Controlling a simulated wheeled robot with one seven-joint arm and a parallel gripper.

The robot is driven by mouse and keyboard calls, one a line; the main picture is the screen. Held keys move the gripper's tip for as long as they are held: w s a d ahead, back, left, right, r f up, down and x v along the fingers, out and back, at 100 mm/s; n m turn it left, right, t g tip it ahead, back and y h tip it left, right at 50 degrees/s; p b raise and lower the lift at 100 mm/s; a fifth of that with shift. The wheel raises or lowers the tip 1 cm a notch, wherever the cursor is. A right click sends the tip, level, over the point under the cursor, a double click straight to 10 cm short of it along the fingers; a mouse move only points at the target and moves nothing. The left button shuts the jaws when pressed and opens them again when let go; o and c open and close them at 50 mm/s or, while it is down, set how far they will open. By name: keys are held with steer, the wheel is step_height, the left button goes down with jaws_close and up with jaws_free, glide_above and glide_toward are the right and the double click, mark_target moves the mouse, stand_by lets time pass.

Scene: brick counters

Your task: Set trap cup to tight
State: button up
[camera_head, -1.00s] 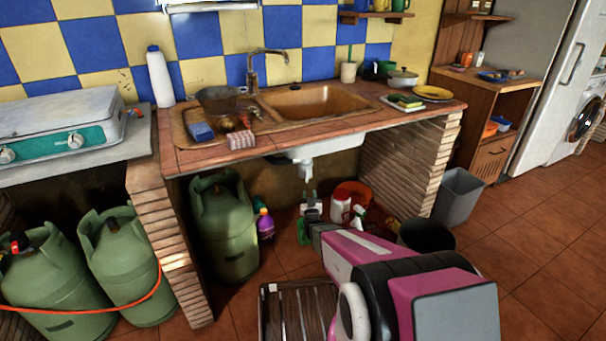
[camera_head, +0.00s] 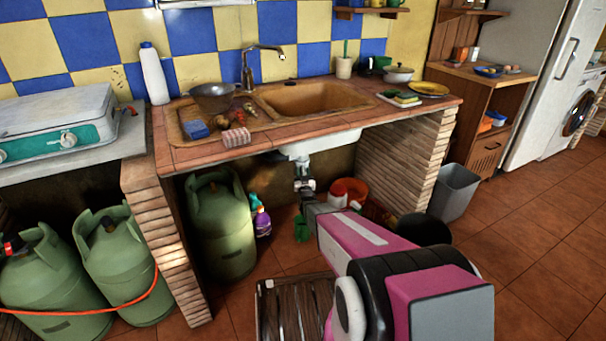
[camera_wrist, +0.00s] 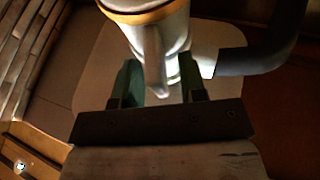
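The white trap hangs under the sink basin (camera_head: 325,145), and its upper part (camera_head: 301,160) shows in the head view. In the wrist view, a pale cup-like body (camera_wrist: 165,35) with an orange-yellow ring fills the top middle. A narrower pale piece (camera_wrist: 155,75) runs down its front towards my gripper. My gripper (camera_wrist: 158,84) has its two green-sided fingers apart, one on each side of this narrow piece. Contact with it is not clear. In the head view my gripper (camera_head: 304,187) is at the trap, small and partly mixed with it.
A dark pipe (camera_wrist: 262,58) runs off to the right of the cup. Under the counter are a green gas bottle (camera_head: 220,225), a purple bottle (camera_head: 262,222), a red-orange bucket (camera_head: 352,188) and a black bin (camera_head: 424,230). A brick wall (camera_head: 405,170) bounds the right side.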

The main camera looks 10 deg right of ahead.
mark_target(307, 165)
steer(key=shift+w, duration=0.15)
steer(key=shift+c, duration=0.3)
jaws_close()
steer(key=shift+d+y, duration=0.15)
steer(key=shift+y, duration=0.25)
steer(key=n+y, duration=0.1)
steer(key=d+n+y, duration=0.1)
steer(key=y, duration=0.2)
steer(key=d+n+g+y, duration=0.1)
steer(key=y, duration=0.1)
steer(key=n+y, duration=0.1)
steer(key=shift+w+d+y, duration=0.25)
steer(key=shift+d+y, duration=0.05)
steer(key=n+g+y, duration=0.1)
steer(key=y, duration=0.1)
steer(key=w+d+n+g+y, duration=0.1)
steer(key=n+g+y, duration=0.1)
steer(key=y, duration=0.1)
steer(key=d+n+g+y, duration=0.1)
steer(key=n+g+y, duration=0.1)
steer(key=y, duration=0.1)
steer(key=shift+w+d, duration=0.1)
steer(key=shift+w, duration=0.15)
steer(key=shift+w+d+n+g+y, duration=0.15)
steer(key=shift+n+g+y, duration=0.35)
steer(key=shift+g+y, duration=0.15)
steer(key=shift+w+d+n+g+y, duration=0.1)
steer(key=shift+w+n+g+y, duration=0.05)
steer(key=shift+n+g+y, duration=0.45)
steer(key=shift+g, duration=0.25)
